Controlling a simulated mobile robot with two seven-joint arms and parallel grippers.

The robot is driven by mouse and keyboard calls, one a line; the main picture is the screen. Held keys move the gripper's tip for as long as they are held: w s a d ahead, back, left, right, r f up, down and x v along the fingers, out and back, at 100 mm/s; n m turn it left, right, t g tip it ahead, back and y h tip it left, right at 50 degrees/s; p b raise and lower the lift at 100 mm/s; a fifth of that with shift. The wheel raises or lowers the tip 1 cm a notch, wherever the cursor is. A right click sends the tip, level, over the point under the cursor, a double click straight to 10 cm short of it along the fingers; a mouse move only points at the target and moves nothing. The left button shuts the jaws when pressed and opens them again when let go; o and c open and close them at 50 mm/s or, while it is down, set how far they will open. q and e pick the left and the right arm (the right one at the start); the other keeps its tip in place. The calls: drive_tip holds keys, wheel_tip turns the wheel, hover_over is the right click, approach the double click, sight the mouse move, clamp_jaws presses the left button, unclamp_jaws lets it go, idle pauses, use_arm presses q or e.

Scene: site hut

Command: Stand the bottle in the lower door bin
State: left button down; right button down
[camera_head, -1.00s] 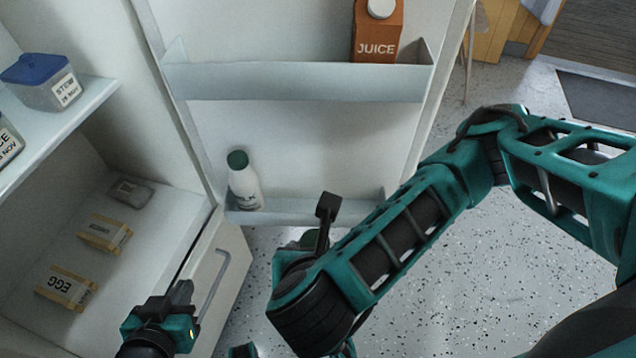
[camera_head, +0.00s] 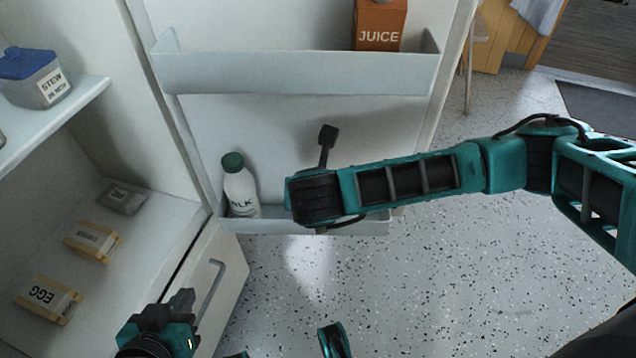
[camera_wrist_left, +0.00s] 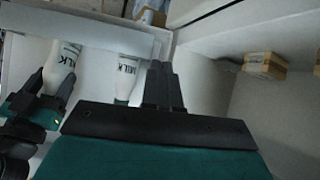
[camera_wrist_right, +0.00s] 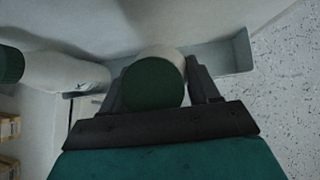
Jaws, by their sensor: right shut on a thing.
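My right gripper (camera_wrist_right: 157,68) is shut on a white bottle with a dark green cap (camera_wrist_right: 152,86), seen cap-first in the right wrist view. In the head view my right arm hides this bottle. The left wrist view shows it (camera_wrist_left: 62,62) at the lower door bin (camera_wrist_left: 100,36), whose front wall covers its lower end; whether it rests on the bin floor I cannot tell. In the head view the lower door bin (camera_head: 268,226) is low on the open fridge door. My left gripper (camera_head: 182,300) is shut and empty, in front of the fridge.
Another milk bottle (camera_head: 240,188) stands at the left end of the lower bin, beside the held one. The upper bin (camera_head: 290,73) holds a juice carton (camera_head: 379,26). Egg boxes (camera_head: 48,298) and a stew tub (camera_head: 36,78) are inside the fridge at left.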

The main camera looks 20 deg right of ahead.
drive_tip(key=shift+w+r+g+p, duration=0.2)
drive_tip(key=shift+w+g+p, duration=0.1)
drive_tip(key=shift+p, duration=0.5)
drive_tip(key=shift+w+p, duration=0.15)
drive_tip(key=shift+p, duration=0.2)
drive_tip(key=shift+w+d+r+g+y+p, duration=0.1)
drive_tip(key=shift+w+d+g+y+p, duration=0.15)
drive_tip(key=shift+w+g+p, duration=0.25)
drive_tip(key=shift+w+d+g+y+p, duration=0.15)
drive_tip(key=shift+w+g+y+p, duration=0.1)
drive_tip(key=shift+w+g+p, duration=0.25)
drive_tip(key=shift+w+d+g, duration=0.15)
drive_tip(key=shift+w+g, duration=0.05)
drive_tip(key=shift+g, duration=0.2)
drive_tip(key=shift+f, duration=0.85)
drive_tip(key=shift+c, duration=1.3)
unclamp_jaws()
use_arm(q)
drive_tip(key=shift+s+a+r, duration=0.1)
drive_tip(key=shift+a+r, duration=0.15)
drive_tip(key=shift+r, duration=0.35)
drive_tip(key=shift+a+r, duration=0.2)
drive_tip(key=shift+r, duration=0.4)
use_arm(e)
drive_tip(key=shift+r, duration=0.1)
